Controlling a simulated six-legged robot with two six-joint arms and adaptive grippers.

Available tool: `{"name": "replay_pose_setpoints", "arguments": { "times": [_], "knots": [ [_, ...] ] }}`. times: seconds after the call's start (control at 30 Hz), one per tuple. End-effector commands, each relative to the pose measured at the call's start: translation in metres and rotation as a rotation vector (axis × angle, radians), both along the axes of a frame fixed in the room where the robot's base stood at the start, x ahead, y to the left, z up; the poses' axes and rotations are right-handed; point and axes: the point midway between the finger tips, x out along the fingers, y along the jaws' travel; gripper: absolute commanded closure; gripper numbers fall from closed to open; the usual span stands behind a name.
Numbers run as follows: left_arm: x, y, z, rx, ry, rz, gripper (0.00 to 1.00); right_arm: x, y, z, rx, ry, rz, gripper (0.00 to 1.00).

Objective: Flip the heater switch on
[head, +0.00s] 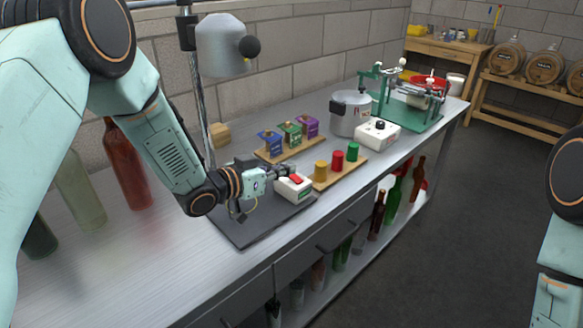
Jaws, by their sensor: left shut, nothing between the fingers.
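A small white switch box (293,189) with a red rocker (296,179) on top sits at the right end of a dark grey mat (243,232) on the metal bench. My left gripper (288,172) is shut and empty, its fingertips at the rear edge of the box, close to the red rocker. I cannot tell whether the fingertips touch the rocker, nor which way it is tipped. Part of my right arm shows at the right edge; its gripper is out of view.
A wooden board (345,173) with yellow, red and green caps stands just right of the box. Behind are blue, green and purple packets (290,134), a metal pot (350,114) and a white box with a black knob (377,134). Bottles (127,165) stand left.

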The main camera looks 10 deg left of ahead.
Motion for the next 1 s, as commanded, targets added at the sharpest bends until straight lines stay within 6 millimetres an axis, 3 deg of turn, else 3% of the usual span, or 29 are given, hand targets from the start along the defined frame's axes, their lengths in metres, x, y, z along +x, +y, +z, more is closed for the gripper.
{"name": "replay_pose_setpoints", "arguments": {
  "times": [0.2,0.4,1.0],
  "knots": [
    [-0.034,0.023,0.01,-0.004,0.0,0.005,1.0,0.0,0.0,0.002,0.0,0.0,0.0,0.6],
    [-0.051,0.033,0.015,-0.001,-0.001,0.004,1.0,0.0,0.0,0.004,0.0,0.0,0.0,0.6],
    [-0.058,0.036,0.016,0.001,-0.002,0.0,1.0,0.0,0.0,0.005,0.0,0.0,0.0,0.6]
  ]
}}
